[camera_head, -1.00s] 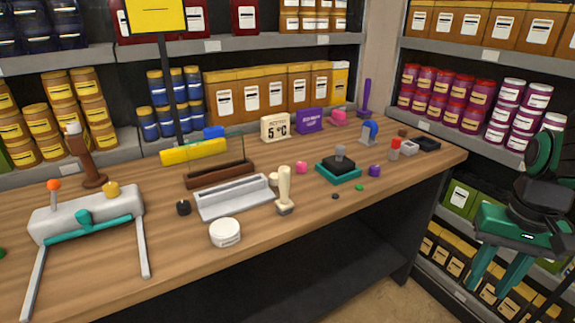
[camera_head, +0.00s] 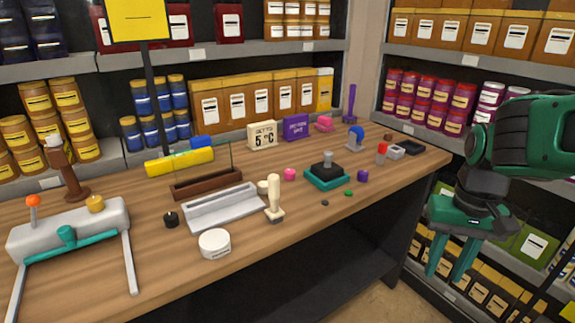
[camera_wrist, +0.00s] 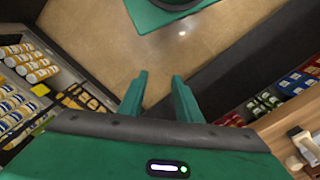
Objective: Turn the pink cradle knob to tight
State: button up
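A small round pink knob (camera_head: 289,174) stands on the wooden table (camera_head: 290,235), between the grey trough (camera_head: 220,208) and the teal-based block with a black knob (camera_head: 326,172). A second pink thing (camera_head: 324,124), low and blocky, sits at the back beside a purple sign. I cannot tell which is the cradle knob, nor read any tightness mark. My gripper (camera_head: 448,258) is off the table's right end, fingers pointing down, open and empty. In the wrist view my gripper (camera_wrist: 158,88) shows two parted fingers over the floor, with nothing between them.
A cream-handled stamp (camera_head: 274,200) and a white round tin (camera_head: 215,244) stand near the front edge. A purple knob (camera_head: 363,175), a red-topped piece (camera_head: 382,152) and a blue-topped piece (camera_head: 356,138) stand to the right. Shelves with jars line the back and right.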

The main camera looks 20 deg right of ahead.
aim_at(289, 174)
jog(key=i, duration=0.9)
